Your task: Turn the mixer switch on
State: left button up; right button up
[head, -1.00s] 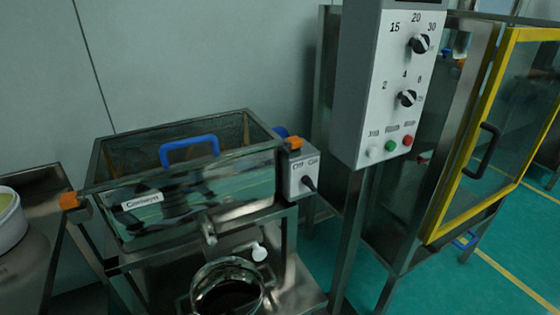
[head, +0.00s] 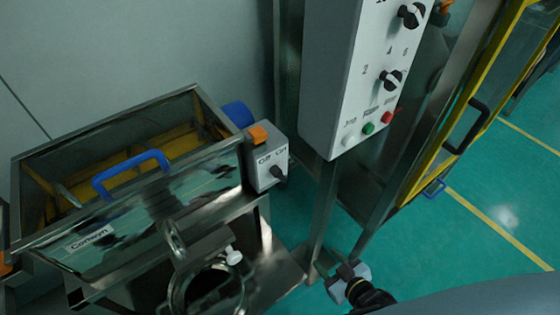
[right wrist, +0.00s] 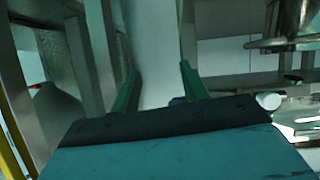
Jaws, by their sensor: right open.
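The grey switch box (head: 267,158), marked Off and On, is on the right end of the steel mixer tank (head: 130,215) in the head view. Its small black switch (head: 279,172) sits low on the front face; I cannot tell its setting. My right gripper (head: 345,280) is at the bottom of the head view, below and to the right of the box and apart from it. In the right wrist view its two fingers (right wrist: 160,88) are spread with nothing between them. My left gripper is out of view.
A tall control panel (head: 345,70) with knobs and buttons stands right of the switch box, on steel posts. A yellow-framed door (head: 415,175) is farther right. A blue handle (head: 130,172) crosses the tank. A round steel vessel (head: 210,290) sits below the tank.

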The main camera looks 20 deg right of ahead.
aim_at(282, 179)
jog(key=w+a+r+t+y+p, duration=0.1)
jog(key=w+a+r+t, duration=0.1)
jog(key=r, duration=0.8)
jog(key=w+a+r+t+y+p, duration=0.1)
jog(key=w+a+r+t+p, duration=0.15)
jog(key=r, duration=0.75)
jog(key=b+x, duration=0.1)
jog(key=x, duration=1.1)
jog(key=shift+w+a+f, duration=0.1)
jog(key=shift+w, duration=0.3)
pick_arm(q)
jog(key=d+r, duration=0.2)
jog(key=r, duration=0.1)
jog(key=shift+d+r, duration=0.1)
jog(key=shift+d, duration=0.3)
pick_arm(e)
grip_shut()
